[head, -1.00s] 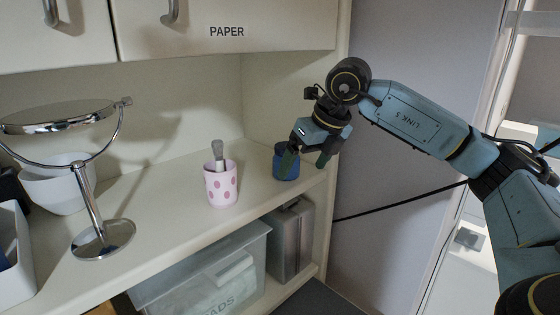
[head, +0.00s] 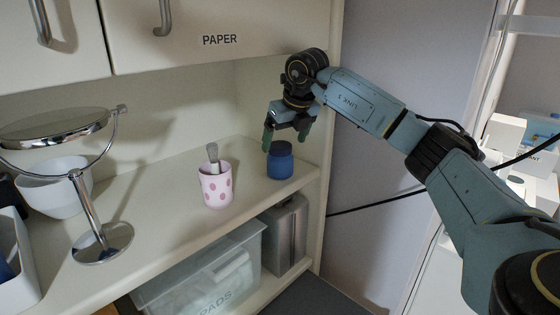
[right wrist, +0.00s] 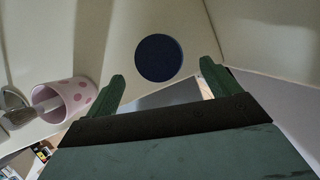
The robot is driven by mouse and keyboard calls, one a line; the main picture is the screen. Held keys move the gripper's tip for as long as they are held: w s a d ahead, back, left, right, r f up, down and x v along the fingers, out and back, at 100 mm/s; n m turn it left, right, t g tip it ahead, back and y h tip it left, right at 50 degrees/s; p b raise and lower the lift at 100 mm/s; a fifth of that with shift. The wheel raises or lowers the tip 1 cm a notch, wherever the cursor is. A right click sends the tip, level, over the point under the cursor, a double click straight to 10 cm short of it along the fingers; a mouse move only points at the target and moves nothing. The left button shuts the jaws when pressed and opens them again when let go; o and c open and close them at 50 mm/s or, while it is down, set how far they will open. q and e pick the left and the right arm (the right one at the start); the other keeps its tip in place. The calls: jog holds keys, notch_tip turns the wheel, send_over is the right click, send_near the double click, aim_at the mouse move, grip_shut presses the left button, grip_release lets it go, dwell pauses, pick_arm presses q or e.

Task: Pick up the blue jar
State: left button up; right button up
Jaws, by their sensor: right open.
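The blue jar (head: 280,162) with a dark lid stands upright on the cream shelf (head: 150,205), at its right end in the head view. In the right wrist view I see the jar's round dark blue lid (right wrist: 158,58) just beyond and between the fingertips. My right gripper (head: 285,140) is open and empty, with its fingers just above and behind the jar's lid in the head view. The two green fingers show apart in the right wrist view (right wrist: 162,75). My left gripper is not in view.
A pink spotted cup (head: 216,187) holding a brush stands left of the jar. A round mirror on a chrome stand (head: 100,243) and a white bowl (head: 55,190) are farther left. The cabinet marked PAPER (head: 220,65) hangs above. A clear bin (head: 200,275) sits below.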

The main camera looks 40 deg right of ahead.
aim_at(282, 146)
jog(key=shift+w, duration=0.35)
jog(key=p+x, duration=0.1)
jog(key=x, duration=0.4)
jog(key=c, duration=1.1)
